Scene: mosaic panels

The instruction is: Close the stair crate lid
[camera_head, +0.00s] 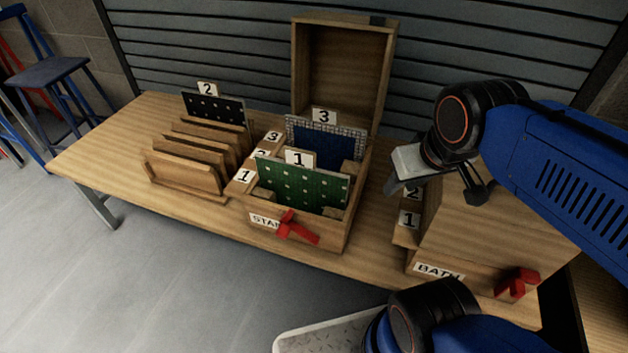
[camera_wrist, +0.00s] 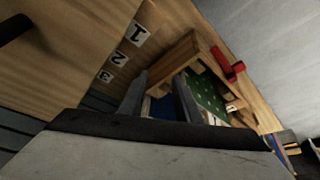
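The stair crate (camera_head: 335,236) stands in the middle of the table, its front label partly hidden by a red latch (camera_head: 298,228). Its wooden lid (camera_head: 343,70) stands open and upright at the back. Inside are a green dotted panel (camera_head: 300,186) marked 1 and a blue panel (camera_head: 322,142) marked 3. My gripper (camera_wrist: 160,98) is to the right of the crate and above table height, apart from the lid. Its two fingers are spread with nothing held between them. The wrist view also shows the crate (camera_wrist: 190,50) and the green panel (camera_wrist: 207,92) beyond the fingers.
A crate labelled BATH (camera_head: 438,272) with its lid down and a red latch (camera_head: 517,283) stands at the right, below my arm. A slotted wooden rack (camera_head: 185,172) holds a black panel (camera_head: 215,108) at the left. The table's left end (camera_head: 105,150) is clear.

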